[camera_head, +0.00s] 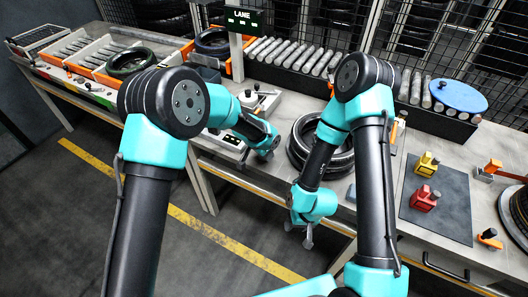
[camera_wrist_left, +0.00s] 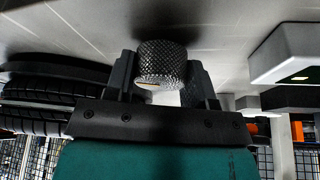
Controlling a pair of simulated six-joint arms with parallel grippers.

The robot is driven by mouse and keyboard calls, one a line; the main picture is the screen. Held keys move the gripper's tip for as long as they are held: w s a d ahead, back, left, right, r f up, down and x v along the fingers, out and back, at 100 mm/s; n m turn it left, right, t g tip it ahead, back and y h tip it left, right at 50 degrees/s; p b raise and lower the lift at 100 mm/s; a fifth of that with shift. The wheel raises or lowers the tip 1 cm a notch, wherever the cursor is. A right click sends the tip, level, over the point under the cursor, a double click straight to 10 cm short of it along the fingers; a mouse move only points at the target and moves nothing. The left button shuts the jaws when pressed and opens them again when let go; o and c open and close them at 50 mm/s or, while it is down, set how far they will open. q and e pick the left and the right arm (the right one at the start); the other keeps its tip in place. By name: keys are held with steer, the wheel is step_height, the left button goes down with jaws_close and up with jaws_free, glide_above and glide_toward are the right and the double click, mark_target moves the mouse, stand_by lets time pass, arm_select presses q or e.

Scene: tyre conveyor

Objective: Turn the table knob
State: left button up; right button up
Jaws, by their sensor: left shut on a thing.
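A dark knurled round knob (camera_wrist_left: 160,62) sits at a pale grey surface (camera_wrist_left: 220,25) in the left wrist view. My left gripper's two dark fingers are on either side of it, and the gripper (camera_wrist_left: 161,72) is shut on it. In the head view my left arm reaches in over the table to the left of the stacked tyres, and I cannot make out the knob there. My right gripper (camera_head: 298,236) hangs low in front of the table edge, fingers apart and empty.
Stacked black tyres (camera_head: 318,145) lie on the table (camera_head: 370,170). A dark mat (camera_head: 440,195) holds a yellow block (camera_head: 427,164) and a red block (camera_head: 425,198). A roller conveyor (camera_head: 290,54) and a LANE sign (camera_head: 243,19) stand behind. Floor in front is open.

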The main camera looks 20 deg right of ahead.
arm_select(q)
steer(key=o, duration=0.9)
steer(key=v, duration=1.7)
steer(key=shift+s+r, duration=0.1)
steer(key=shift+r, duration=0.1)
